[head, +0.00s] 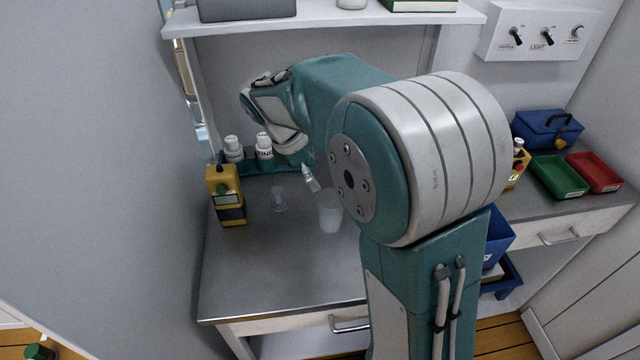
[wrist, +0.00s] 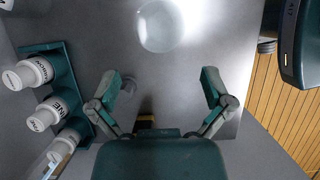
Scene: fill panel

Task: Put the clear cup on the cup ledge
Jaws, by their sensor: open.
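A clear, frosted-looking cup (head: 330,215) stands on the grey counter, just left of my large arm joint in the head view. In the wrist view a round clear shape (wrist: 160,26), which looks like this cup, lies beyond my fingertips. My gripper (wrist: 163,85) is open, its two fingers spread wide with a gap between them and the cup. A smaller clear item (head: 279,200) stands on the counter left of the cup. I cannot make out the cup ledge; my arm hides part of the back wall.
White bottles (head: 264,147) stand in a green rack (wrist: 68,80) at the back. A yellow handheld device (head: 226,195) stands at the counter's left. Green (head: 558,177) and red (head: 594,172) trays lie at the right. A shelf (head: 330,17) hangs above. The front counter (head: 270,285) is clear.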

